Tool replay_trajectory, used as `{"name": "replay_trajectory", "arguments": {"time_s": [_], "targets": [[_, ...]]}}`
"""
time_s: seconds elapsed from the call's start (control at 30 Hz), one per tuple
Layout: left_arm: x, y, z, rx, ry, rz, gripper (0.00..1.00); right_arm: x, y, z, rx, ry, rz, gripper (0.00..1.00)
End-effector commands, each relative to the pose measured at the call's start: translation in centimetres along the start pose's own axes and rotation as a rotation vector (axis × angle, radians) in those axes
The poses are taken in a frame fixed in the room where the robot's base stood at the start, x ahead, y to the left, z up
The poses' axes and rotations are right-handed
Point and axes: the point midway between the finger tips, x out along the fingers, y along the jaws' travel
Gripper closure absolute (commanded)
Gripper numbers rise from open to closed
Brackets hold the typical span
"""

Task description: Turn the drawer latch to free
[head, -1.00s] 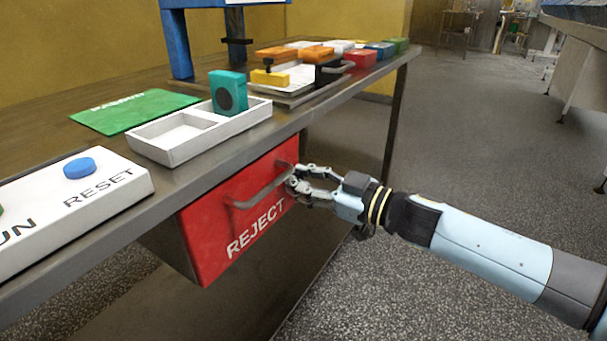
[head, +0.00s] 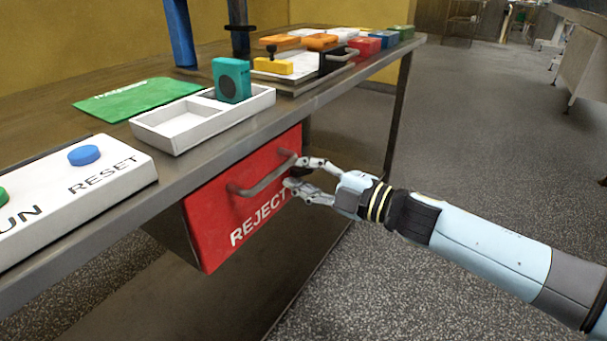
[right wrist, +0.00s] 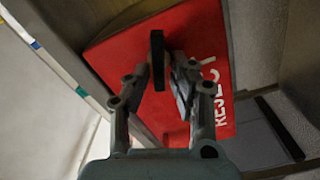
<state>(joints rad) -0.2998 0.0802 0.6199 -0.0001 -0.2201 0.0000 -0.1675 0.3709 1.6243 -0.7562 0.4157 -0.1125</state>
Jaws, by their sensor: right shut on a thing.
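The red drawer front (head: 215,222), marked REJECT, hangs under the bench top. It also shows in the right wrist view (right wrist: 205,30). A grey bar handle (head: 262,183) crosses it. My right gripper (head: 297,172) is at the handle's right end, one finger above and one below. In the right wrist view the dark bar (right wrist: 157,58) stands between the fingers, and the gripper is shut on it. I cannot make out a separate latch; the fingers cover part of that area. My left gripper is not in view.
Above the drawer, the bench edge (head: 245,136) runs close over my gripper. On the bench are a white divided tray (head: 165,142), a teal block (head: 231,80), a green mat (head: 130,100) and a white RUN/RESET button box (head: 115,185). The floor at right is clear.

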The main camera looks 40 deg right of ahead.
Motion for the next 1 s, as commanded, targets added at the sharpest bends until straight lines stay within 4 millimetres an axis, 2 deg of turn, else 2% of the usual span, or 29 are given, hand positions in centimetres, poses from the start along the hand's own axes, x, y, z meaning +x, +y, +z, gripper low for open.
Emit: {"name": "replay_trajectory", "arguments": {"time_s": [0.2,0.5,1.0], "targets": [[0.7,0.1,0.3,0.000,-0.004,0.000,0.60,0.1,-0.2,0.1,-0.175,0.000,0.002,1.00],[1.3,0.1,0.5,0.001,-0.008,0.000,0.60,0.1,-0.3,0.1,-0.331,0.001,0.003,1.00],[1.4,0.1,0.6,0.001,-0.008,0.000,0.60,0.1,-0.3,0.1,-0.390,0.001,0.003,1.00]]}}
